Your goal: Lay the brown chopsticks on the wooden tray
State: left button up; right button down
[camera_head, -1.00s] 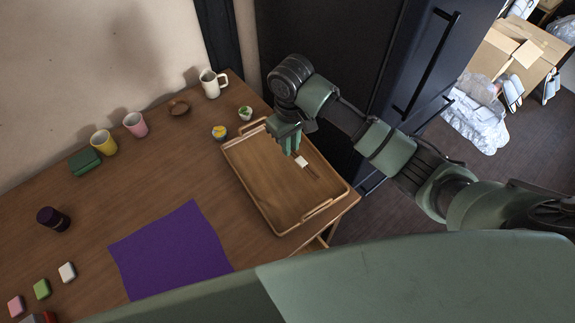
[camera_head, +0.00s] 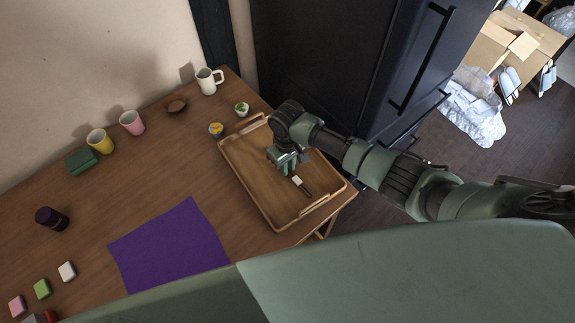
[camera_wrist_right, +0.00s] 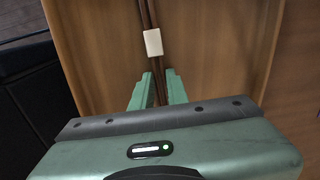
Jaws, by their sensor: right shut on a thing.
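The wooden tray (camera_head: 262,205) lies on the right end of the table, with a raised rim and a handle at each end. My right gripper (camera_head: 288,168) is over the tray's inside and shut on the brown chopsticks (camera_head: 306,189). The chopsticks have a pale band around them. In the right wrist view the chopsticks (camera_wrist_right: 147,14) run between the fingers (camera_wrist_right: 158,90), with the tray floor (camera_wrist_right: 205,60) beneath. I cannot tell whether the chopsticks touch the tray. My left gripper is not in view.
A purple mat (camera_head: 170,247) lies left of the tray. Two small cups (camera_head: 216,130) (camera_head: 242,109) stand close behind the tray. A white mug (camera_head: 208,80), brown bowl (camera_head: 176,104), pink cup (camera_head: 131,122) and yellow cup (camera_head: 99,141) line the back. A dark cabinet (camera_head: 330,60) stands beyond the table.

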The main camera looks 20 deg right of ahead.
jog(key=shift+f, duration=0.1)
jog(key=c, duration=1.4)
grip_release()
notch_tip(320, 180, up, 12)
jog(key=shift+r, duration=0.15)
